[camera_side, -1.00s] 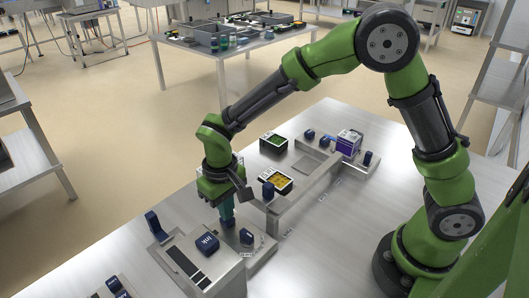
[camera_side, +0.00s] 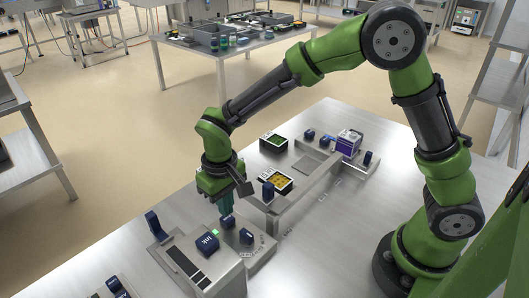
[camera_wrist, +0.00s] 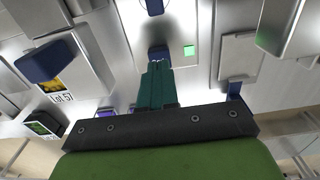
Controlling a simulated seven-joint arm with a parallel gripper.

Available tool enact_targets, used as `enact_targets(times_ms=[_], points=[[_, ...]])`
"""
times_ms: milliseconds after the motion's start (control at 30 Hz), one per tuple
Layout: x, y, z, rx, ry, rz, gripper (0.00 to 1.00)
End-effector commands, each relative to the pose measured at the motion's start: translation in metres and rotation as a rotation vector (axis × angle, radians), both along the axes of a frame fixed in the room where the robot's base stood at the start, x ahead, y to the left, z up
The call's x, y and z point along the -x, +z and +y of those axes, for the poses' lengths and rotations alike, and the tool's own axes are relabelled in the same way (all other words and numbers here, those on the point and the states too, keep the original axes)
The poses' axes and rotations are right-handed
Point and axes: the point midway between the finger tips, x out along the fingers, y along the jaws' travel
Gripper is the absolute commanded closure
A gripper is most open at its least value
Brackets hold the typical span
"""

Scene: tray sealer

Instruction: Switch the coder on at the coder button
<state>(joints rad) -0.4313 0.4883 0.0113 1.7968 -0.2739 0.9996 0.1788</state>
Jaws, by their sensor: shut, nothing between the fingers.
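My gripper (camera_side: 226,212) is shut and empty, pointing down over the steel machine at the front of the table. Its teal fingers also show in the wrist view (camera_wrist: 158,66). A small dark blue button (camera_side: 228,222) sits right under the fingertips, and it shows partly behind them in the wrist view (camera_wrist: 158,52). I cannot tell whether the tips touch it. No coder label is readable.
A dark blue block (camera_side: 207,243) and a dark blue knob (camera_side: 246,236) stand close to the button. A tray with yellow contents (camera_side: 275,181) and a tray with green contents (camera_side: 273,142) lie behind. A purple-and-white box (camera_side: 348,142) stands farther right. The table's right front is clear.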

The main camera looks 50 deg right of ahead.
Motion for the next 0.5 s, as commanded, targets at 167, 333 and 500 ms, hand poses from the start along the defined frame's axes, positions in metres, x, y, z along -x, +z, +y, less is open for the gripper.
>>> enact_targets(times_ms=[167, 333, 500], points=[[0.000, 0.003, 0.000, 0.000, 0.000, -0.001, 1.00], [0.000, 0.019, 0.000, -0.001, -0.001, -0.002, 1.00], [0.000, 0.036, 0.000, -0.001, -0.001, -0.002, 1.00]])
